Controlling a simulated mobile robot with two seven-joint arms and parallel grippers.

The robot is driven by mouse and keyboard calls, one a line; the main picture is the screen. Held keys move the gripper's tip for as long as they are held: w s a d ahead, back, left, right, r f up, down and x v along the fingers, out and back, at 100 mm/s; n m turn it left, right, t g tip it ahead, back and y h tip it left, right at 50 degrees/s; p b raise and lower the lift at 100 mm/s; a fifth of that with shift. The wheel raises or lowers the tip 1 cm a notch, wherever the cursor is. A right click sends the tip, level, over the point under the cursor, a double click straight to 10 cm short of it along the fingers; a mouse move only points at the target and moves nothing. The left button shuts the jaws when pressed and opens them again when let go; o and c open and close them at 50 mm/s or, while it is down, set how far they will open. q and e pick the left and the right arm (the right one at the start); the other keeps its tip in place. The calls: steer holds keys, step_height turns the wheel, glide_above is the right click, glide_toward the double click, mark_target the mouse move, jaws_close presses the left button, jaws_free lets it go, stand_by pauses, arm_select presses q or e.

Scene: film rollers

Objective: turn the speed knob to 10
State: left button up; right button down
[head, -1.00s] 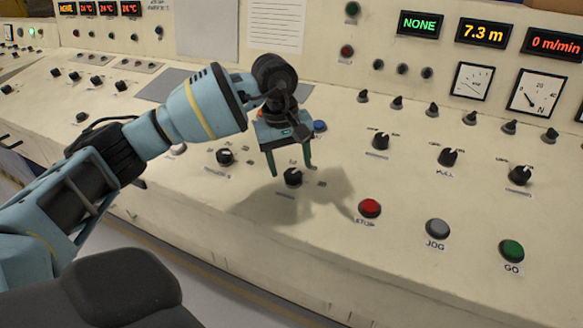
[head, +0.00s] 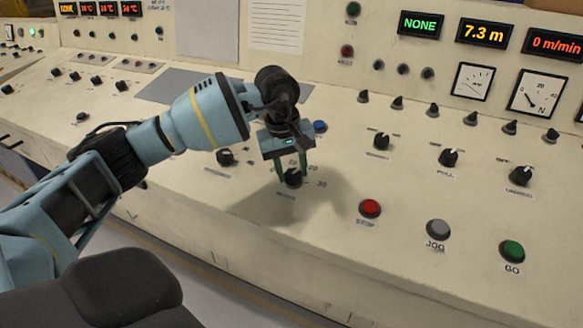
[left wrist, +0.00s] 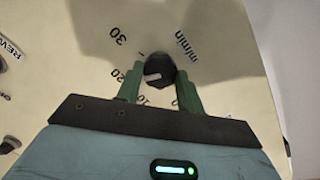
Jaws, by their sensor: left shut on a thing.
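The black speed knob (head: 292,179) sits on the sloped cream panel. In the left wrist view the knob (left wrist: 160,70) is ringed by a printed scale with 10, 20, 30 and "m/min". A white mark on its top points left in that view, roughly toward the 20. My left gripper (head: 291,173) comes down over the knob from above. Its green fingers (left wrist: 159,86) are shut on the knob, one on each side. The fingers hide part of the knob's sides. My right gripper is in neither view.
Red STOP (head: 369,208), grey JOG (head: 438,229) and green GO (head: 512,251) buttons lie to the right. Another black knob (head: 225,157) is to the left, and a blue button (head: 319,126) stands behind. The speed display (head: 555,43) reads 0 m/min.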

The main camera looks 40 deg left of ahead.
arm_select(q)
steer(key=n+p, duration=0.1)
steer(key=n, duration=0.1)
steer(key=shift+s+n+t, duration=0.1)
steer(key=shift+n+t, duration=0.2)
steer(key=shift+n, duration=0.1)
steer(key=n+p, duration=0.1)
steer(key=n, duration=0.2)
steer(key=shift+t, duration=0.3)
steer(key=shift+s+n+t+p, duration=0.1)
steer(key=shift+n+t+p, duration=0.35)
steer(key=shift+n, duration=1.45)
steer(key=shift+f, duration=0.1)
steer(key=o, duration=1)
